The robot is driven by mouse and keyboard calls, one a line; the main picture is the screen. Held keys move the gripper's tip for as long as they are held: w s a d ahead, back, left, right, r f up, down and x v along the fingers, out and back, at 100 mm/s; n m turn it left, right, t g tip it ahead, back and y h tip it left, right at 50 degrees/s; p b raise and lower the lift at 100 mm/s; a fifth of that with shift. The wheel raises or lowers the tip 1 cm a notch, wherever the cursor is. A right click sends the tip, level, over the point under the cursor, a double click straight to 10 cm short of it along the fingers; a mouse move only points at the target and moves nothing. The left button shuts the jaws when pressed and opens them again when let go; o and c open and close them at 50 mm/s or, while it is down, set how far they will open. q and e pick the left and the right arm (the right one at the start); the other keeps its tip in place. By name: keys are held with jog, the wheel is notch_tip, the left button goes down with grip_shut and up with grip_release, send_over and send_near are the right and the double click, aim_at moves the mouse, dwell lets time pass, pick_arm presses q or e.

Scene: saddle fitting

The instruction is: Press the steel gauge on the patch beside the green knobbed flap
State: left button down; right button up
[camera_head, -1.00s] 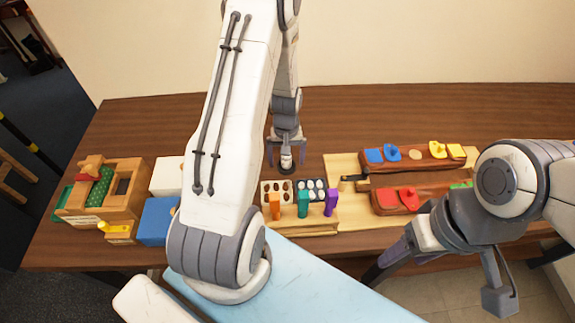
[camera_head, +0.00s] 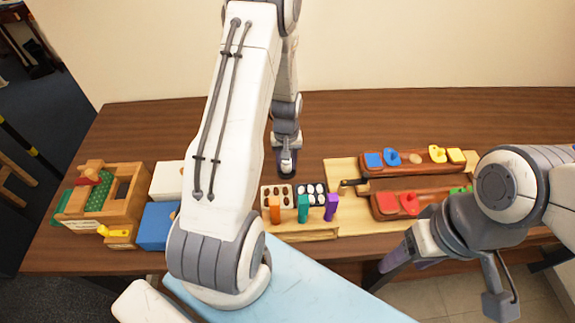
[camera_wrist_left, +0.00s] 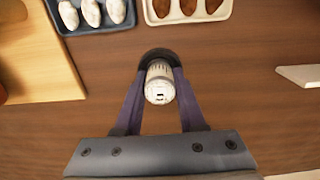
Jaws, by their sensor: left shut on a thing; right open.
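My left gripper (camera_head: 286,166) is over the bare table behind the small trays. In the left wrist view it (camera_wrist_left: 158,85) is shut on the steel gauge (camera_wrist_left: 159,88), a short pale metal cylinder seen end-on. The green part (camera_head: 459,188) of the front brown saddle block (camera_head: 437,196) shows only at its edge; my right arm hides the rest, so I cannot separate knobbed flap from patch. A red patch and a red knobbed flap (camera_head: 409,201) sit at that block's left end. My right gripper (camera_head: 405,258) is open and empty at the table's front edge.
The rear block (camera_head: 420,160) carries blue and yellow flaps and patches. Two small trays (camera_head: 277,195) of oval pieces stand behind orange, teal and purple pegs (camera_head: 331,207). A wooden box (camera_head: 122,204) and a blue box (camera_head: 158,225) are left. The back of the table is clear.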

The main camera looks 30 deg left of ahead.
pick_arm(q)
jog(key=shift+r, duration=0.1)
jog(key=shift+r+p, duration=2.05)
jog(key=shift+r, duration=0.35)
